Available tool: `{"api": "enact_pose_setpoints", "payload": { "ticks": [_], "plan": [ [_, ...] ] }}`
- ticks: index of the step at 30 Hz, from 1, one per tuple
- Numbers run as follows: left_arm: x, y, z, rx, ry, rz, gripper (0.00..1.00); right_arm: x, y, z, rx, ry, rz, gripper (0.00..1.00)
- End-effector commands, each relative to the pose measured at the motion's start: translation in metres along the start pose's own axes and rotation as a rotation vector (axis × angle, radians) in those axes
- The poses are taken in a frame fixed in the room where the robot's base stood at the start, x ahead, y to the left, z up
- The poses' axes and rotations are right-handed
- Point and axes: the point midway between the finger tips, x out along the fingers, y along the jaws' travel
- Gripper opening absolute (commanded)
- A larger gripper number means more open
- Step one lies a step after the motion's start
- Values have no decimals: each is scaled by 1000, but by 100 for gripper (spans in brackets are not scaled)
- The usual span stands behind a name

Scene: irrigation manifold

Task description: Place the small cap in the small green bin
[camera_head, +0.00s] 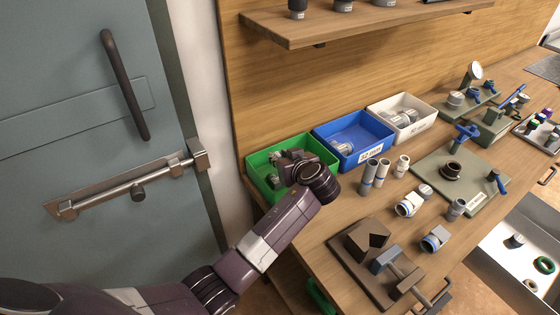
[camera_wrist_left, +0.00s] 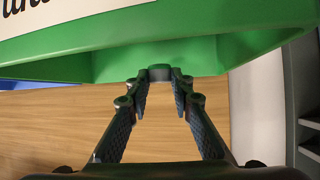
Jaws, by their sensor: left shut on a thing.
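The small green bin (camera_head: 318,148) stands at the back left of the workbench, against the wooden panel. My left gripper (camera_head: 283,166) reaches over it from the front, and the wrist hides part of the bin. In the left wrist view the gripper (camera_wrist_left: 160,95) is shut on a small grey piece, seemingly the small cap (camera_wrist_left: 159,73), between the fingertips. Behind it is the green bin's wall (camera_wrist_left: 205,50) with a white label. The cap cannot be made out clearly in the head view. My right gripper is not in view.
A blue bin (camera_head: 322,130) and a white bin (camera_head: 425,108) with fittings stand to the right. Upright pipe pieces (camera_head: 375,175), loose fittings and a clamp block (camera_head: 365,240) occupy the bench. A shelf (camera_head: 350,27) hangs above. A grey door (camera_head: 80,90) is at left.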

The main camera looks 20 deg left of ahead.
Motion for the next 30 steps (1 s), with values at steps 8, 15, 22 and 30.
{"api": "enact_pose_setpoints", "payload": {
  "ticks": [8, 15, 22, 30],
  "plan": [
    [12, 0, 22, 0, 1, 0, 11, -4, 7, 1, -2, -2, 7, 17],
    [13, 0, 23, 0, 0, 0, 11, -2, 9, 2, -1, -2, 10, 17],
    [17, 0, 30, 0, 0, -1, 11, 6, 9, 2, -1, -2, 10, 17],
    [18, 0, 32, 1, 0, 0, 24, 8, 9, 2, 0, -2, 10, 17]
  ]
}}
